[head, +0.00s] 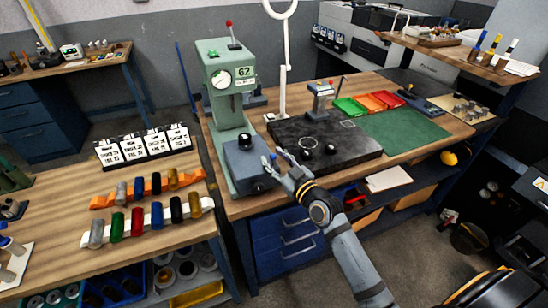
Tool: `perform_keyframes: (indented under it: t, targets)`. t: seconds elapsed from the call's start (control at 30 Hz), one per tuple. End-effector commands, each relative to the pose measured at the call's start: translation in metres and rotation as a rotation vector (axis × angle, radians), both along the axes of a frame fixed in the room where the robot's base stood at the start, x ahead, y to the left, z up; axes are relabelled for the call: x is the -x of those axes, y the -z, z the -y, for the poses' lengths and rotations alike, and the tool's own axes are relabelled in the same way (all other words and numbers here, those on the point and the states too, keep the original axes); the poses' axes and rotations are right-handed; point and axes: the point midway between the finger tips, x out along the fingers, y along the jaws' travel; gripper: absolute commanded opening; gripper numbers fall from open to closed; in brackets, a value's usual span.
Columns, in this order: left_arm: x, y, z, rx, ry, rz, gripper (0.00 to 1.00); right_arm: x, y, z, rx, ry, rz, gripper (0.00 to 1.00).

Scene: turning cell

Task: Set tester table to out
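The tester (222,85) is a green upright machine with a round dial, a "G2" label and a red-tipped lever on top. It stands at the left end of the far workbench. At its foot is the tester table (250,176), a blue-grey block with a dark round knob (245,141) on top. My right gripper (273,159) is just right of this block, with its fingers apart and nothing seen between them. I cannot tell whether a finger touches the block. My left gripper is not in view.
A black plate (345,150) with dark knobs lies right of the gripper. Beyond it are green and orange trays (370,102) and a green mat (405,135). The near left bench holds racks of coloured cylinders (145,222) and label cards (145,146).

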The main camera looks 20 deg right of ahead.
Motion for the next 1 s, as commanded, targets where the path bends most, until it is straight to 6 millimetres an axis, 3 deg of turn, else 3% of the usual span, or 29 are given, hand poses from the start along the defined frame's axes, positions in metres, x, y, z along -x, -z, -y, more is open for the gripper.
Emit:
perform_keyframes:
  t: [0.27,0.37,0.53,0.8,1.0]
  targets:
    - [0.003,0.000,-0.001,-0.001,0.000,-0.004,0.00,0.002,-0.002,0.001,0.000,0.000,0.004,0.42]
    - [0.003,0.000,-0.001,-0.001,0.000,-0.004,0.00,0.014,-0.001,0.004,0.004,0.001,0.002,0.42]
    - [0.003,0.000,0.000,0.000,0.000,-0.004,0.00,0.052,0.000,0.011,0.008,-0.004,-0.001,0.42]
    - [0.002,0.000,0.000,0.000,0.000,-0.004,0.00,0.072,-0.001,0.017,0.003,0.002,0.003,0.42]
    - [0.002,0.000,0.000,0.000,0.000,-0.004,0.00,0.074,-0.002,0.017,0.000,0.000,0.005,0.42]
